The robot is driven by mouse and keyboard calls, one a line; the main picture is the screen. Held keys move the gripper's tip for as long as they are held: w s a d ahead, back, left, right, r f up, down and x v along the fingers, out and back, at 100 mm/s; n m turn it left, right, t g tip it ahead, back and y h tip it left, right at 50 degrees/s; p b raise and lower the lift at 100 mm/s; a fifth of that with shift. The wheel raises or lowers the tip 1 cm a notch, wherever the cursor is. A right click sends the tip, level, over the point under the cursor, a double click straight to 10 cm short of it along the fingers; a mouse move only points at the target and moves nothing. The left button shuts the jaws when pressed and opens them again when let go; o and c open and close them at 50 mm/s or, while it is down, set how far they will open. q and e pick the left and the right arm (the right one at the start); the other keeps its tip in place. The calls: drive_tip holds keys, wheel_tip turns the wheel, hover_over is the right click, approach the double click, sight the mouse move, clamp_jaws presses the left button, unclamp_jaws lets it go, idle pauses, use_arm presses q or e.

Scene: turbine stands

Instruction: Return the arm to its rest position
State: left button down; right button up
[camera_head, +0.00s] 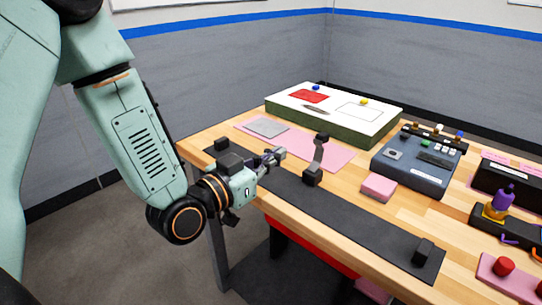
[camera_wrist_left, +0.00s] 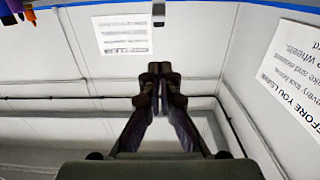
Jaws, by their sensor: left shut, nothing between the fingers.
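My left arm comes in from the left in the head view, its light green links bent down and then forward. My left gripper (camera_head: 273,157) is shut and empty above the left end of the black strip on the wooden table. In the left wrist view the two fingertips (camera_wrist_left: 153,88) meet with nothing between them, against a pale wall with printed sheets. My right gripper is not in either view.
The wooden table (camera_head: 408,213) carries a black strip (camera_head: 365,222) with upright dark blocks, a green-sided white-topped box (camera_head: 335,115), a dark blue device (camera_head: 415,170), a pink block (camera_head: 379,187) and a purple bottle (camera_head: 500,201). Open floor (camera_head: 85,235) lies left of the table.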

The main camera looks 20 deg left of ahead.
use_arm(q)
drive_tip(key=s+a+f+n+g+y, duration=0.1)
drive_tip(key=s+f+g, duration=0.25)
drive_tip(key=f, duration=0.45)
drive_tip(key=s+a+f+n+g+y+b, duration=0.1)
drive_tip(key=s+f+n+g+y, duration=0.15)
drive_tip(key=s+f, duration=0.4)
drive_tip(key=s+f+n+g+y, duration=0.1)
drive_tip(key=s+f+g, duration=0.25)
drive_tip(key=f, duration=0.55)
drive_tip(key=s+f+g+b, duration=0.1)
drive_tip(key=s+f+g, duration=0.2)
drive_tip(key=s+f, duration=0.3)
drive_tip(key=s+a+f+g+y+b, duration=0.1)
drive_tip(key=s+f+g, duration=0.3)
drive_tip(key=s, duration=0.9)
wheel_tip(320, 180, down, 3)
drive_tip(key=shift+s+r, duration=0.2)
drive_tip(key=shift+s, duration=0.05)
drive_tip(key=shift+w+d+m, duration=0.15)
drive_tip(key=shift+w+m, duration=0.1)
